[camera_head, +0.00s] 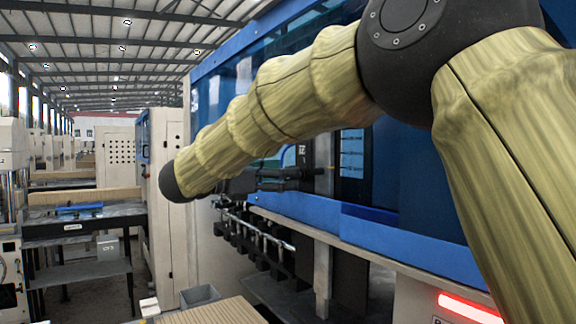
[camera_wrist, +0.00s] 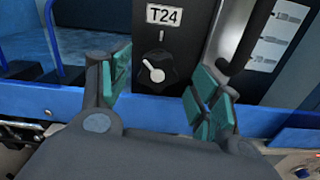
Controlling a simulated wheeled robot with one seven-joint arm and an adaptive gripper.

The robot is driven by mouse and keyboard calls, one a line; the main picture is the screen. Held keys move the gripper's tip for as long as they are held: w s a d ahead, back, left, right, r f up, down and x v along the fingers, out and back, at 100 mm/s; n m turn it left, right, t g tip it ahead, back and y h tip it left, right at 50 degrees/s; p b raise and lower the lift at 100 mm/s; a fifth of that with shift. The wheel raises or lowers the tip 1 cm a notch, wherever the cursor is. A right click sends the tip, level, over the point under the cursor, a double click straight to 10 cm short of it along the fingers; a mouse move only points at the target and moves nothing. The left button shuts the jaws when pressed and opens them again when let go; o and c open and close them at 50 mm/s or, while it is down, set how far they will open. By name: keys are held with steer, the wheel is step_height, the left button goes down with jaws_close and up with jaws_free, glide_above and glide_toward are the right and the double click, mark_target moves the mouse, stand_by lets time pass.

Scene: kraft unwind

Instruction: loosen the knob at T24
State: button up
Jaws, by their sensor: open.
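The pointer leans to the upper left. The white T24 label (camera_wrist: 164,16) is above it, with a short white tick between label and knob. My gripper (camera_wrist: 168,85) is open, with one green-padded finger to the left of the knob and the other to its right. Neither pad appears to touch the knob. In the head view my gripper (camera_head: 290,178) is seen side-on at the blue machine, and the knob cannot be made out there.
A blue rail (camera_wrist: 60,104) runs below the panel. A dark curved bar (camera_wrist: 252,35) stands to the panel's right. In the head view, a row of metal fittings (camera_head: 262,238) lies under the machine, and a grey bin (camera_head: 200,295) sits lower left.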

steer(key=shift+p+x, duration=0.5)
steer(key=shift+x, duration=0.75)
steer(key=shift+c, duration=0.4)
steer(key=shift+f, duration=0.1)
steer(key=c, duration=0.9)
